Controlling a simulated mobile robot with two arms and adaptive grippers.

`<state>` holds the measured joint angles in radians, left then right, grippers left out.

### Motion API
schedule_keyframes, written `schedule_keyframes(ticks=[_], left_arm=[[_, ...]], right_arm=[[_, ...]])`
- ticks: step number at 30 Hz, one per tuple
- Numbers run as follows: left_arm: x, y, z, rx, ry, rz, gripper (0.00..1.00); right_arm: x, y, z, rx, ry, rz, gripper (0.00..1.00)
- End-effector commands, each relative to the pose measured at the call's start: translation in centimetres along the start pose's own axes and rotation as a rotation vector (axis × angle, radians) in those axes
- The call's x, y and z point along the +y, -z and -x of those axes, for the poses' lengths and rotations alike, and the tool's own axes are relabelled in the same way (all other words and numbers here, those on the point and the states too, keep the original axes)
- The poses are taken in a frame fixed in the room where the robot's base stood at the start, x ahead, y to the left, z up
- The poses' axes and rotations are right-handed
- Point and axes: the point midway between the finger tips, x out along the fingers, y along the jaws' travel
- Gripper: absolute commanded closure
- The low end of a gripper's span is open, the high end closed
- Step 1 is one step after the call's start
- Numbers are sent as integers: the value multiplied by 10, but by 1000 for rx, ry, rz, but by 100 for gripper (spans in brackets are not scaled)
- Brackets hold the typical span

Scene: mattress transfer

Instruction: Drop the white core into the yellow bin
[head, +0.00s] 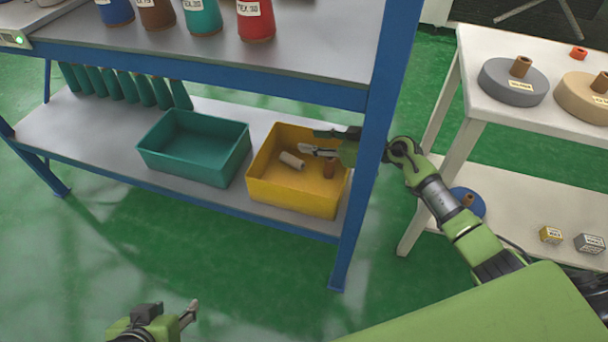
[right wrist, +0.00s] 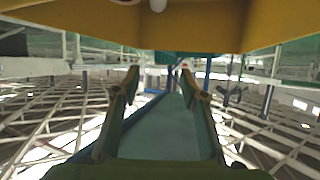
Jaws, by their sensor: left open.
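The yellow bin (head: 292,197) stands on the lower shelf of the blue rack, near its right post. The white core (head: 291,160) lies on its side inside the bin, apart from my right gripper. A brown core (head: 329,169) is also in the bin, towards its right side. My right gripper (head: 314,143) is above the bin's back part with its fingers spread. In the right wrist view the two fingers (right wrist: 159,77) are apart with nothing between them, and the bin's yellow wall (right wrist: 200,32) fills the top. My left gripper (head: 191,310) is low at the bottom, open, away from the rack.
A teal bin (head: 190,172) stands left of the yellow one. Teal tubes (head: 120,85) line the shelf's back left. The rack's blue post (head: 372,150) stands close to my right arm. A white table (head: 470,110) with discs is at right. Green floor in front is clear.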

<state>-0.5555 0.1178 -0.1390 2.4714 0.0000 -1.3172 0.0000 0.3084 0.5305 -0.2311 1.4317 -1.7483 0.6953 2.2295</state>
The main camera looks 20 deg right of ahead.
Motion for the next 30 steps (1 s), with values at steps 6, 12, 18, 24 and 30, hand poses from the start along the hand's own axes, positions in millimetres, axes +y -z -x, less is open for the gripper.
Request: schedule_keyframes(ticks=[6, 12, 18, 24, 30], left_arm=[[0, 0, 0, 0, 0, 0, 57], [0, 0, 0, 0, 0, 0, 57], [0, 0, 0, 0, 0, 0, 57], [0, 0, 0, 0, 0, 0, 57], [0, 0, 0, 0, 0, 0, 57]], right_arm=[[0, -2, 48, -6, 0, 4, 61], [0, -2, 85, -5, 0, 1, 61], [0, -1, 103, -2, 0, 1, 61], [0, 0, 105, -1, 0, 2, 61], [0, 0, 105, -1, 0, 1, 61]])
